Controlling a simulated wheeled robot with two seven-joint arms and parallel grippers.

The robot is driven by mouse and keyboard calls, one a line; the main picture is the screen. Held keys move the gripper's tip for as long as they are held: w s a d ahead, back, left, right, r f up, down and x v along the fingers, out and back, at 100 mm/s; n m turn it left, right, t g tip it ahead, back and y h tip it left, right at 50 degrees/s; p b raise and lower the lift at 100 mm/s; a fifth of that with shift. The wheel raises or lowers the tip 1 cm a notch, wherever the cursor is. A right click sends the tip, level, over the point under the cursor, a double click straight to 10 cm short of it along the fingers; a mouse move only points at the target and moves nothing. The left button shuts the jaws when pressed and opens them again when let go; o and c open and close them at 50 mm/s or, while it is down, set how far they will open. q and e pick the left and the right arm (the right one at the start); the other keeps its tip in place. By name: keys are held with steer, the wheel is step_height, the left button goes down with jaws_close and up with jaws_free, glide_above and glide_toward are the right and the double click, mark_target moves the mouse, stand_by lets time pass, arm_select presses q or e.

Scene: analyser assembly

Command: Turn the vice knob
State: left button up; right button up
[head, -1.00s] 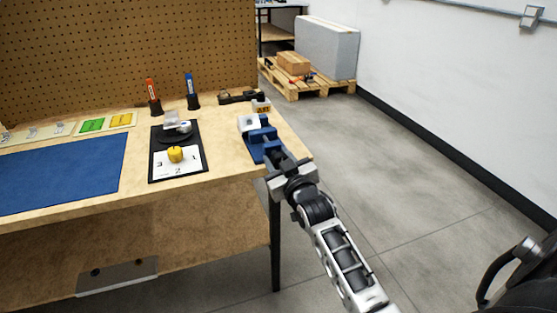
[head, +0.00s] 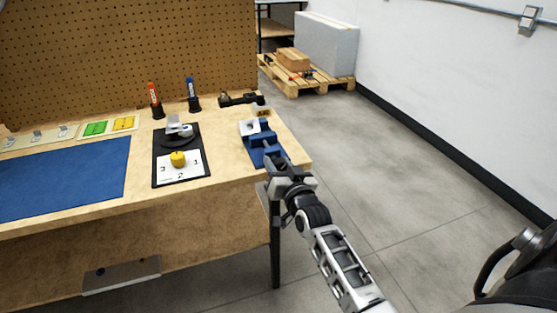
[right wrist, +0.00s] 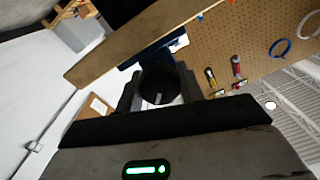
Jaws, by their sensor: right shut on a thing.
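The blue vice (head: 258,132) with a white block in its jaws stands at the right front corner of the workbench. My right gripper (head: 281,163) is at the front end of the vice and hides its knob in the head view. In the right wrist view the round black knob (right wrist: 160,84) sits between the two fingers, and my right gripper (right wrist: 160,96) is shut on it. Part of the blue vice body (right wrist: 157,50) shows behind the knob. My left gripper is out of view.
Left of the vice, a black board (head: 160,140) carries a yellow piece (head: 178,159) on a numbered card. A blue mat (head: 65,177) and a pegboard (head: 120,50) lie further left and behind.

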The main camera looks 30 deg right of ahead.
steer(key=m, duration=0.2)
steer(key=shift+m+p, duration=0.3)
steer(key=shift+p, duration=0.05)
steer(key=shift+m, duration=1.2)
steer(key=o, duration=1)
